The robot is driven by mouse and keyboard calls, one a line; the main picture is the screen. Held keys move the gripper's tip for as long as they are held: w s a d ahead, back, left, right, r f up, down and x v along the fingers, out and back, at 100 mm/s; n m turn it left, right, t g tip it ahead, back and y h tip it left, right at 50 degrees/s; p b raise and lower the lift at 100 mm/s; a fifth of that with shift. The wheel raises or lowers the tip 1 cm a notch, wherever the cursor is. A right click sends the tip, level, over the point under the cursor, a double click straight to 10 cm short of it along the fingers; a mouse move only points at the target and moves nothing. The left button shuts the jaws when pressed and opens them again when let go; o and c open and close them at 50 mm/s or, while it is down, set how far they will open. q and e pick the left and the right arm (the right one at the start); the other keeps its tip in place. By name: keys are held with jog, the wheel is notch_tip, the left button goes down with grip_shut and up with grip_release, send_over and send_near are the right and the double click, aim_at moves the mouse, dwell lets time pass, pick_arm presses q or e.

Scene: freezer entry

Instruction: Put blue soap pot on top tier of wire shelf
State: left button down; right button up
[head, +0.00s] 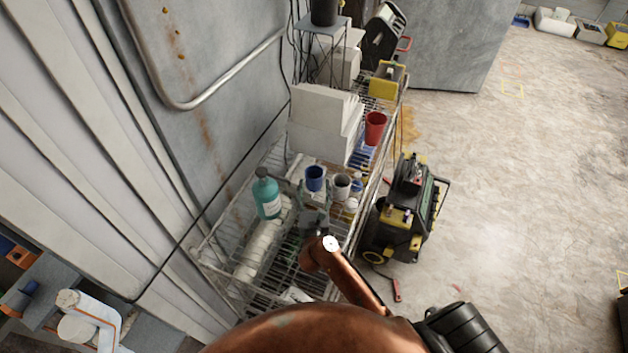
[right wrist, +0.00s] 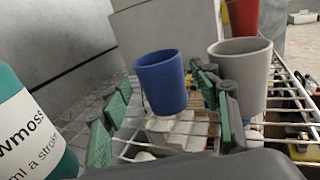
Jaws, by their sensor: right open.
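The blue soap pot (head: 315,178) is a small open-topped cup on or just above the top tier of the wire shelf (head: 345,232). In the right wrist view the blue pot (right wrist: 161,82) leans slightly and stands between the fingers. My right gripper (head: 314,198) is open, with green-padded fingers on both sides of the pot and gaps visible. Whether the pot's base touches the wires is unclear. My left gripper is not in view.
A teal bottle (head: 267,196) stands left of the pot, and a grey cup (head: 341,187) stands close on its right. White boxes (head: 322,128) and a red cup (head: 375,128) are behind. A black-and-yellow machine (head: 400,215) stands on the floor at right.

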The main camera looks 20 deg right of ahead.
aim_at(314, 169)
jog(key=x, duration=0.5)
jog(key=shift+w+f+p, duration=0.15)
jog(key=shift+w+p, duration=0.15)
jog(key=shift+c, duration=0.7)
jog(key=c, duration=0.9)
